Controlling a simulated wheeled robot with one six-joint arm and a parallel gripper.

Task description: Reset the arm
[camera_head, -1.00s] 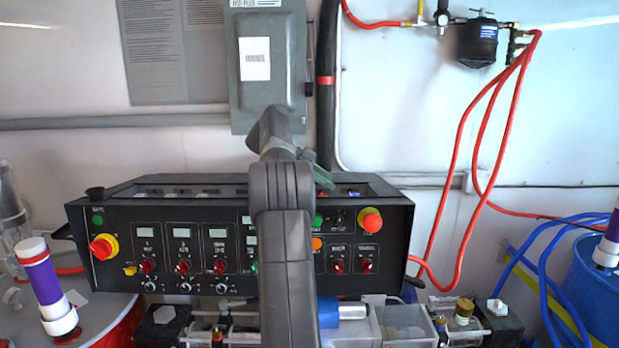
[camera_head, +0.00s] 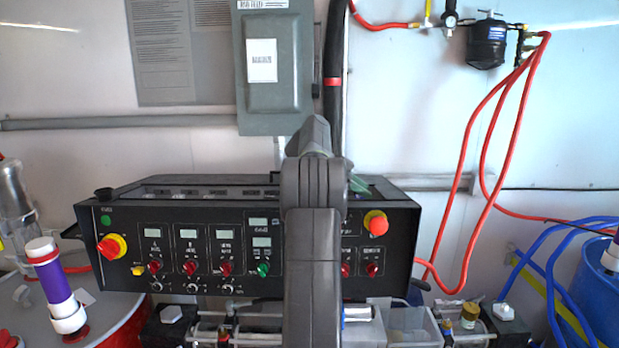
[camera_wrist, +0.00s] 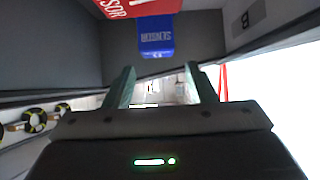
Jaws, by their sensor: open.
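My arm stands upright in the middle of the head view, in front of the black control panel (camera_head: 180,270). In the wrist view my gripper (camera_wrist: 162,80) shows two green fingers spread apart with nothing between them. A small green part of my gripper also shows beside the arm in the head view (camera_head: 360,184). The panel has a red-and-yellow knob (camera_head: 110,246) at its left and a red button (camera_head: 376,223) at its right. Part of the panel's middle is hidden behind my arm.
A grey electrical box (camera_head: 274,75) hangs on the wall behind. Red hoses (camera_head: 462,180) hang at the right, above blue hoses and a blue drum (camera_head: 600,295). A purple-and-white cylinder (camera_head: 55,285) stands on a drum at the left. Clear trays (camera_head: 410,325) sit below the panel.

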